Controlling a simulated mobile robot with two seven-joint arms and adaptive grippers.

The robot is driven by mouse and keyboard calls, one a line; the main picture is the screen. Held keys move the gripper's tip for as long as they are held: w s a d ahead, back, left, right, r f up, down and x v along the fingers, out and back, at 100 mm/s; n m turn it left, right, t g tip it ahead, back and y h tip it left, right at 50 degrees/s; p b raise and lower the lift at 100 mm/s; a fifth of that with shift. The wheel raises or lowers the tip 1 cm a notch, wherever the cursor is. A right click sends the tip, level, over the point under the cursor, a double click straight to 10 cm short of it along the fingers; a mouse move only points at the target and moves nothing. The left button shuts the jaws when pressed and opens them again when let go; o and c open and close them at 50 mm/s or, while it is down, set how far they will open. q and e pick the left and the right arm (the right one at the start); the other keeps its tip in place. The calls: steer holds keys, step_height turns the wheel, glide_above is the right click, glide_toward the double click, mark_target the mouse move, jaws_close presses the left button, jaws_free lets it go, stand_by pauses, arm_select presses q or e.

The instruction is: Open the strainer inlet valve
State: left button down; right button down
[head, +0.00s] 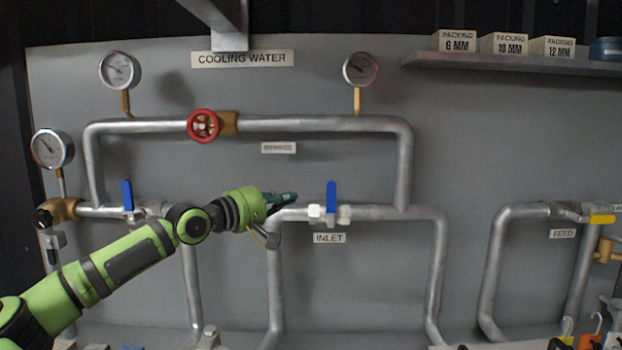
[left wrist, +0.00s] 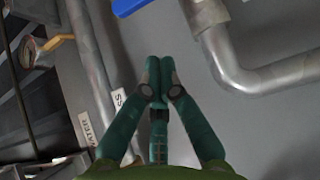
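The inlet valve has a blue lever (head: 331,195) that stands upright, across its horizontal pipe, above the INLET label (head: 329,238). My left gripper (head: 292,197) is just left of this lever, at about the same height and apart from it in the picture. In the left wrist view, the gripper's green fingertips (left wrist: 159,76) are together with nothing seen between them. Part of a blue lever (left wrist: 128,6) shows at the top edge of that view, beyond the fingertips; most of it is cut off. My right gripper is not in view.
A second blue-lever valve (head: 128,196) is on the left, partly behind my left arm. A red handwheel (head: 204,126) and gauges are above. A yellow-lever valve (head: 601,219) is at the right. The panel right of the inlet pipes is mostly clear.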

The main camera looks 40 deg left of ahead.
mark_target(331, 204)
arm_select(q)
steer(key=shift+w+d+p, duration=0.9)
steer(key=shift+w, duration=0.25)
steer(key=shift+w+d+p, duration=0.85)
steer(key=shift+w+p, duration=0.05)
steer(key=shift+w, duration=0.25)
steer(key=shift+w+d+r+m+g+p, duration=0.1)
steer(key=shift+d+r+m+g+p, duration=0.15)
steer(key=shift+p, duration=0.35)
steer(key=shift+p, duration=0.35)
